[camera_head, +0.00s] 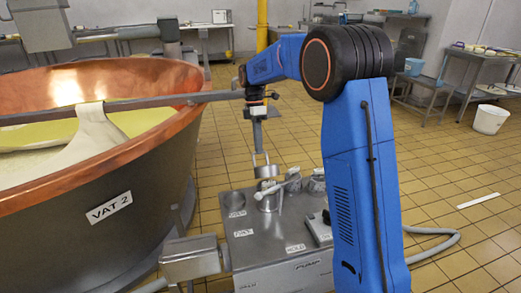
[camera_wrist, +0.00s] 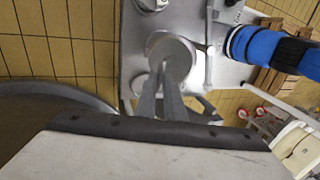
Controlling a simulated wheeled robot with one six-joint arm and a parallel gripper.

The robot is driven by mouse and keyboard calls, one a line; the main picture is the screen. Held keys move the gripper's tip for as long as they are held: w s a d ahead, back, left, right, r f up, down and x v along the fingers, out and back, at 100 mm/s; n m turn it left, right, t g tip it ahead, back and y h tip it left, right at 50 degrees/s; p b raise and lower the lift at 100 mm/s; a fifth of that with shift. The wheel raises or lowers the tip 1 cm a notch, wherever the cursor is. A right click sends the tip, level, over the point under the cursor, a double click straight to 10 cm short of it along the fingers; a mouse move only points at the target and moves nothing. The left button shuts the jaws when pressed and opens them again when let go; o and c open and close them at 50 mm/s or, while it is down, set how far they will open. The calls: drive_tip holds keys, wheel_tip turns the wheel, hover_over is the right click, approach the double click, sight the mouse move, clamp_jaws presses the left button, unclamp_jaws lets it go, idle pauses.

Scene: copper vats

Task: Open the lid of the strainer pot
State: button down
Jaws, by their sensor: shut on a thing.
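The strainer pot (camera_head: 267,202) is a small metal pot standing on the grey metal top of a bench, with a pale handle (camera_head: 286,183) beside its top. My gripper (camera_head: 265,176) points down right over the pot. In the wrist view a round grey lid (camera_wrist: 176,52) shows from above, and my gripper (camera_wrist: 165,88) reaches its near edge with the fingers close together. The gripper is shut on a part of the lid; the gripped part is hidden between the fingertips. I cannot tell whether the lid is raised off the pot.
The metal bench (camera_head: 290,252) has labelled spots and other small metal pots (camera_head: 316,185) close to the right. The big copper vat (camera_head: 95,190) stands close on the left, with a bar and cloth across it. A grey hose (camera_head: 440,246) lies on the tiled floor at right.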

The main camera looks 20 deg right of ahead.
drive_tip(key=w+f, duration=0.4)
drive_tip(key=w, duration=0.4)
drive_tip(key=shift+w, duration=0.2)
idle(0.4)
drive_tip(key=c, duration=1.8)
unclamp_jaws()
drive_tip(key=shift+c, duration=0.2)
drive_tip(key=shift+f, duration=0.1)
wheel_tip(320, 180, up, 10)
